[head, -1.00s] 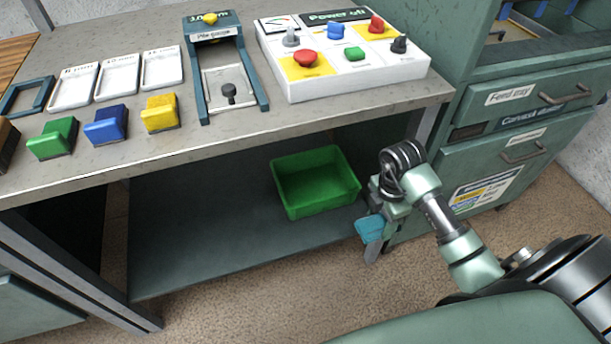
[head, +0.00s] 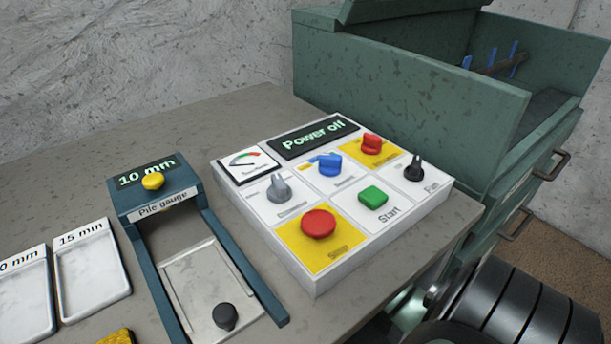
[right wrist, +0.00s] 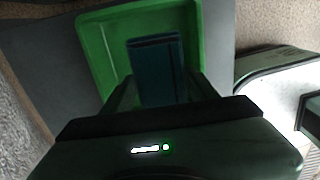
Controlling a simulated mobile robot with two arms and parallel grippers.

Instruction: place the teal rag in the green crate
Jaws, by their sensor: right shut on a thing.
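In the right wrist view, the teal rag (right wrist: 156,62) is dark and folded, held between the fingers of my right gripper (right wrist: 160,88). The gripper is shut on it. The green crate (right wrist: 97,52) lies beyond the rag, and its rim and walls frame the rag from this angle. The rag appears over the crate's opening; I cannot tell its height or whether it touches the crate floor. The crate, the rag and my right gripper are out of the head view. My left gripper is in neither view.
The head view shows the worktop with a control panel (head: 345,222) reading "Power off", a pile gauge (head: 150,203) reading 10 mm, and white trays (head: 92,268). A green cabinet (head: 420,90) stands behind. The grey shelf (right wrist: 50,80) surrounds the crate's left side.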

